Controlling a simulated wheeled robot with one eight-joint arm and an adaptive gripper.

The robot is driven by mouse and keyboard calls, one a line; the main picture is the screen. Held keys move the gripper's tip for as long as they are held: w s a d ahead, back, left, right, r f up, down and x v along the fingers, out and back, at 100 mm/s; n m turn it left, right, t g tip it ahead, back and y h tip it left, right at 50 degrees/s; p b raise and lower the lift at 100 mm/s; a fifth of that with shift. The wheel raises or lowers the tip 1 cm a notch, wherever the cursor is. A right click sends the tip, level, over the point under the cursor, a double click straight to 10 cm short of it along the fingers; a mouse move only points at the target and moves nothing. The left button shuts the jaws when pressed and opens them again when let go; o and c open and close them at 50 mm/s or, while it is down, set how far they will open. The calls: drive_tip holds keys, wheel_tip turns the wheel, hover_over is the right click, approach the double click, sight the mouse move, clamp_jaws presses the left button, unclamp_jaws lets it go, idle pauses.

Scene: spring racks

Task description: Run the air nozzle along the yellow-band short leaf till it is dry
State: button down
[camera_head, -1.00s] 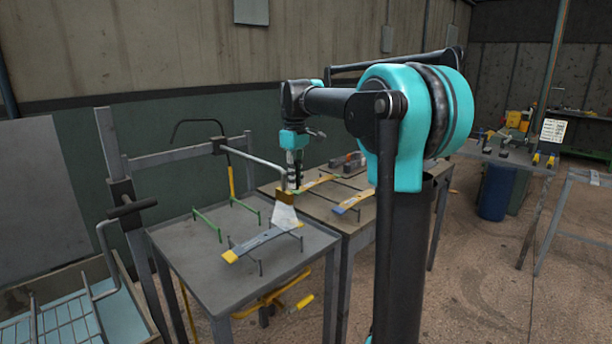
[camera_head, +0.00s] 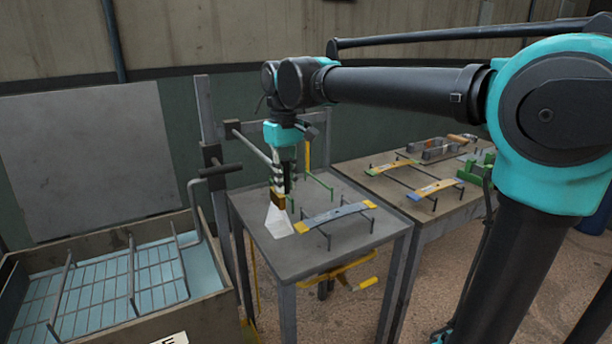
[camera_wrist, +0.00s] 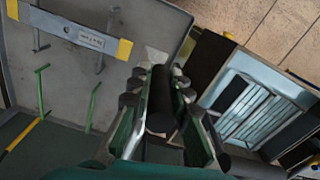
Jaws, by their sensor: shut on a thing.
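The yellow-band short leaf (camera_head: 338,214) is a grey-blue strip with yellow ends, lying on small pegs on the near table. It also shows at upper left in the wrist view (camera_wrist: 78,34). My gripper (camera_head: 283,182) is shut on the air nozzle, just past the leaf's left end. The nozzle's brass-coloured tip (camera_head: 278,199) points down. A pale, see-through cone (camera_head: 278,222) spreads below it, beside the left yellow end. In the wrist view my gripper (camera_wrist: 160,90) is closed around a dark cylinder. I cannot tell whether the leaf is wet.
The near table (camera_head: 345,250) has empty green pegs behind the leaf. A second table (camera_head: 400,204) at right holds more yellow-ended leaves on pegs. A wash tank (camera_head: 100,325) with a wire rack and pale blue liquid stands at left, beside a grey upright post (camera_head: 208,120).

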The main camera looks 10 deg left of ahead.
drive_tip(key=shift+s+a, duration=0.45)
drive_tip(key=shift+a, duration=0.15)
drive_tip(key=c, duration=1.4)
unclamp_jaws()
drive_tip(key=shift+s+a, duration=0.1)
drive_tip(key=shift+a, duration=0.05)
drive_tip(key=shift+r, duration=0.1)
wheel_tip(320, 180, up, 12)
drive_tip(key=shift+f, duration=0.1)
